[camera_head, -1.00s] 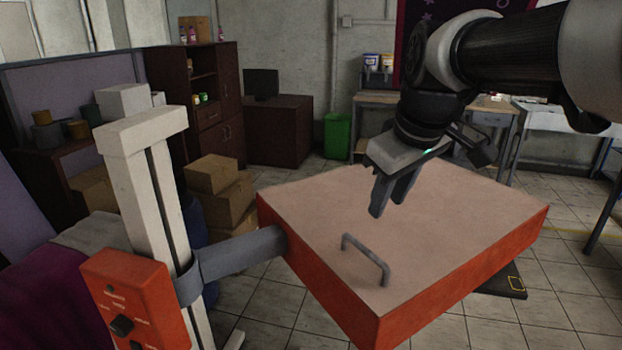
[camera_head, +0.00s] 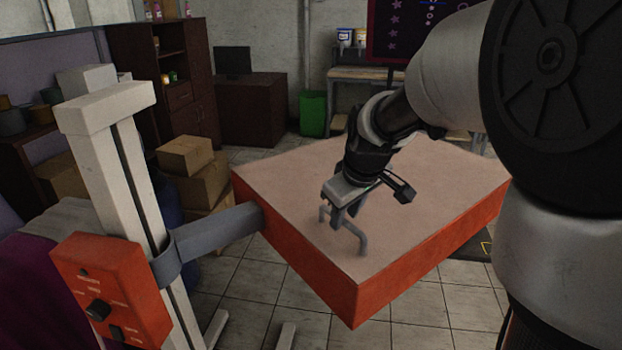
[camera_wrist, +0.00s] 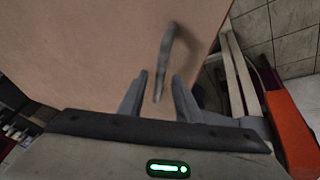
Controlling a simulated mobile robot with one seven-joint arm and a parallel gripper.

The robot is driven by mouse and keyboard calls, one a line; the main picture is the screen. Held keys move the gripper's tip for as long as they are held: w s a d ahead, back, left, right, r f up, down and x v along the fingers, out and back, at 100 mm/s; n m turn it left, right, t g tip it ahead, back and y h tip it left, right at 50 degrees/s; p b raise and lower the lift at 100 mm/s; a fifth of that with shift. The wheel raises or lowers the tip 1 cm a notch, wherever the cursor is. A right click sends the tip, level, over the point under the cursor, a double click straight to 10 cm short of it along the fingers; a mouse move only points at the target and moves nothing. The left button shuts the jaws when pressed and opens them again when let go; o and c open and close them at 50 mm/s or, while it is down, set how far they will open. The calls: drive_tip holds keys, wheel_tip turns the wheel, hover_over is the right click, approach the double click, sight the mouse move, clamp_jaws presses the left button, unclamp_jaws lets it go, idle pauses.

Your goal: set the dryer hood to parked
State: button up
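The dryer hood (camera_head: 430,175) is a wide flat box with a pale top and orange-red sides, held level by a grey bracket (camera_head: 215,231) on a white column (camera_head: 128,165). A grey bar handle (camera_head: 361,240) stands on its top near the front-left edge. My gripper (camera_head: 343,220) points down at the handle. In the wrist view the fingers of my gripper (camera_wrist: 160,88) are apart, and the handle (camera_wrist: 166,55) reaches into the gap between them. No finger contact with it is clear. The fingers partly cover the handle in the head view.
An orange control box (camera_head: 108,290) with a black knob (camera_head: 98,309) is on the column, at left. Cardboard boxes (camera_head: 195,170) are stacked behind the column. A green bin (camera_head: 313,114) stands farther back. Tiled floor (camera_head: 270,285) is open below the hood.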

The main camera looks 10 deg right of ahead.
drive_tip(key=shift+f, duration=0.15)
drive_tip(key=shift+c, duration=0.4)
clamp_jaws()
drive_tip(key=shift+w, duration=0.1)
